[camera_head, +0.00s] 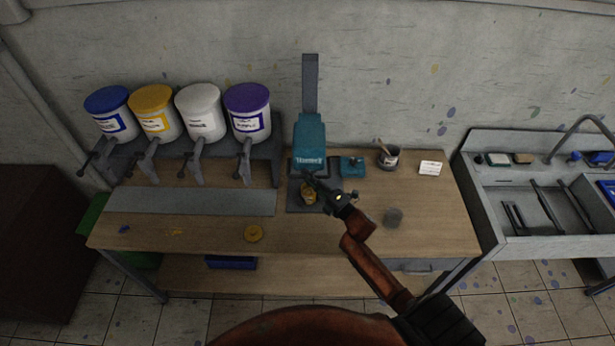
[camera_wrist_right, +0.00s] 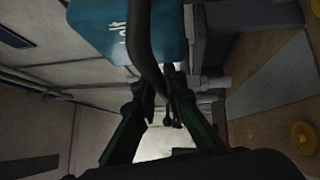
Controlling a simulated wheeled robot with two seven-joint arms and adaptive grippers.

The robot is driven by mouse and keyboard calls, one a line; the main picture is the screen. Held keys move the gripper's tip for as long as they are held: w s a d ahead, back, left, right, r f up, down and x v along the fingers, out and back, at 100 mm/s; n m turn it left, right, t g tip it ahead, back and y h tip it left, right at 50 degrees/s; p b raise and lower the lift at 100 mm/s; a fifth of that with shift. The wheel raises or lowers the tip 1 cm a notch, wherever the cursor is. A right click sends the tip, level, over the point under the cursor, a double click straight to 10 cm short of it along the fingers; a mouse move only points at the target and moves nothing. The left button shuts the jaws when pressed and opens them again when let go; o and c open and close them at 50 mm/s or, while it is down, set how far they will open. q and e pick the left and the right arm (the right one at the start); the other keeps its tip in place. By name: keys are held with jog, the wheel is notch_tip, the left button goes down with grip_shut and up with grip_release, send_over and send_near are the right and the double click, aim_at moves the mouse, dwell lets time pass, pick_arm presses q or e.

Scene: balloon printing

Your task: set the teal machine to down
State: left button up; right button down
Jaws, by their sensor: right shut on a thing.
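The teal machine (camera_head: 310,138) stands at the back of the wooden table, with a tall grey column rising behind it. My right gripper (camera_head: 316,184) is just in front of its lower front. In the right wrist view the teal body (camera_wrist_right: 112,22) fills the top, and a dark curved lever (camera_wrist_right: 146,55) runs down from it between the fingers of my right gripper (camera_wrist_right: 163,88). The gripper is shut on this lever. A yellow item (camera_head: 308,194) lies on the dark plate below the machine, partly hidden by the gripper. My left gripper is not in view.
Several paint buckets (camera_head: 153,110) stand on a grey rack at the left. A small teal block (camera_head: 352,167), a brush cup (camera_head: 388,156) and a white card (camera_head: 430,168) are right of the machine. A sink (camera_head: 540,215) stands far right.

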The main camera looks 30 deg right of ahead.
notch_tip(320, 180, down, 10)
jog(key=b, duration=0.7)
jog(key=shift+r, duration=0.15)
jog(key=shift+s, duration=0.1)
jog(key=c, duration=2)
grip_release()
jog(key=v, duration=1.2)
jog(key=shift+r, duration=0.1)
